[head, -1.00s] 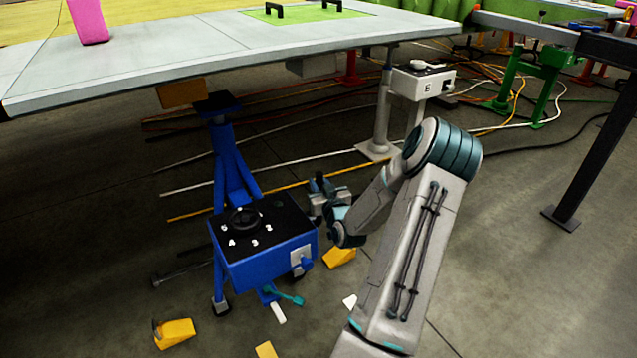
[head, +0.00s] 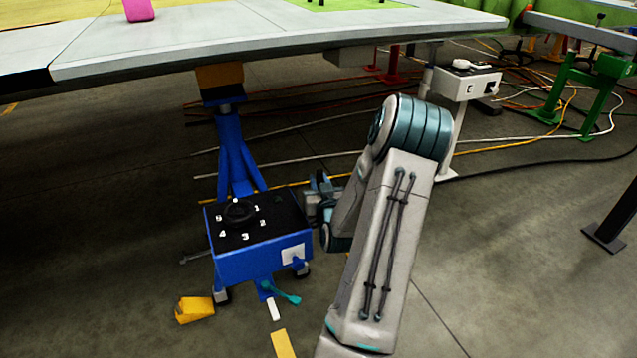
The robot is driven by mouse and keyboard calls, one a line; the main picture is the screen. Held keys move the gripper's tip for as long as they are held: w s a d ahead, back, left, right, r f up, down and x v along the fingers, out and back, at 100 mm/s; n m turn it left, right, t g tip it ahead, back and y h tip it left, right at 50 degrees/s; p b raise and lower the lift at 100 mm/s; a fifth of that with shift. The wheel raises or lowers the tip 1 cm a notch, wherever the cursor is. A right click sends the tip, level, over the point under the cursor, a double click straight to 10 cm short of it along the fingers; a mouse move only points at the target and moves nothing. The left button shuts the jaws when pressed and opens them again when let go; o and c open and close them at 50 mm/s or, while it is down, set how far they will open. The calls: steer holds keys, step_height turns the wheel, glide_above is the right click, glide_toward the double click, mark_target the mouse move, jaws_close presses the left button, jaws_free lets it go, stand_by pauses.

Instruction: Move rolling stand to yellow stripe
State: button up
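The rolling stand is blue, with a box (head: 262,258) under a black numbered dial top and a blue upright (head: 232,155) behind it. A teal lever shows low at its front, and small wheels touch the floor. The upright's head is under the wing panel, just below an orange block (head: 220,76). My gripper (head: 316,196) is at the right edge of the box, close beside it. Its fingers are small and partly hidden by my arm, so contact and closure are unclear. A short yellow strip (head: 283,344) lies on the floor in front; whether it is the yellow stripe is unclear.
A yellow wedge (head: 195,309) lies close to the stand's front left wheel. The grey wing panel (head: 270,42) overhangs the stand. Cables cross the floor behind.

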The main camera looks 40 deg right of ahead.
steer(key=shift+o, duration=1.2)
steer(key=shift+a, duration=0.1)
steer(key=p+v, duration=1)
steer(key=v, duration=0.3)
steer(key=shift+s+a, duration=0.15)
steer(key=shift+s, duration=0.15)
